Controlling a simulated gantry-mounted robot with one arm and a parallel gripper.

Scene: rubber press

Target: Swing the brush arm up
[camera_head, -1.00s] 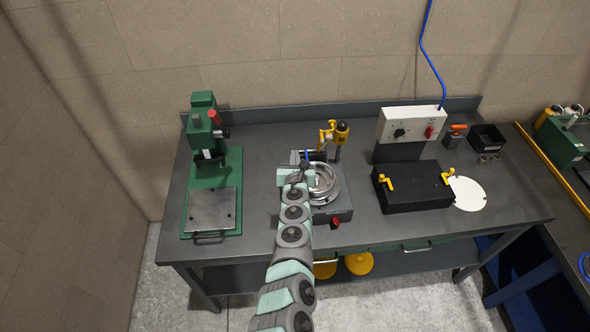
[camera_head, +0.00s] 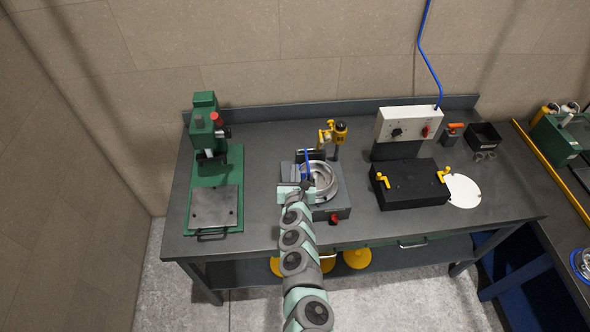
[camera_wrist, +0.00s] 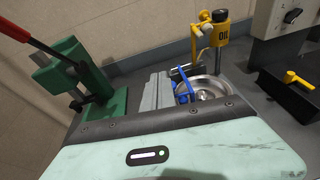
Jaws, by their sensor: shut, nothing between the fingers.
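The brush station is a grey box with a round metal bowl (camera_head: 323,179) on top, in the middle of the bench. A slim blue part, which looks like the brush arm (camera_head: 307,160), stands steeply at the bowl's left side. In the wrist view the blue arm (camera_wrist: 186,86) leans over the left part of the bowl (camera_wrist: 210,91). My gripper (camera_head: 306,187) is at the station's front left, just below the blue arm in the head view. It is shut and empty. Its fingertips are small and partly hidden; I cannot tell whether they touch the arm.
A yellow oil dispenser (camera_head: 340,133) stands behind the bowl. A green press (camera_head: 205,130) with a red-tipped lever is at the left. A black box (camera_head: 410,186) with yellow handles and a white control box (camera_head: 409,124) are at the right. Bare bench lies between press and station.

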